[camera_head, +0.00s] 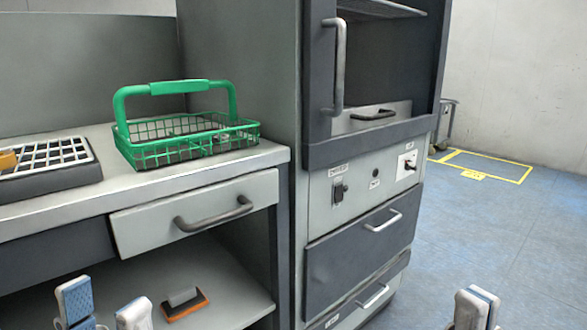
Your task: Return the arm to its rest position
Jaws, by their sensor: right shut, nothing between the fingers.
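My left gripper (105,306) shows at the bottom left edge, in front of the lower shelf. Its two fingertips stand apart and nothing shows between them. My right gripper (474,308) shows at the bottom right edge, over the blue floor. Its fingertips are together and hold nothing. The arms behind both grippers are out of view.
A green wire basket (190,143) with its handle up stands on the counter (75,201). A gridded rack (50,174) sits at the left. An orange-based block (184,303) lies on the lower shelf. A tall cabinet (362,246) has protruding handles. The right floor (500,225) is open.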

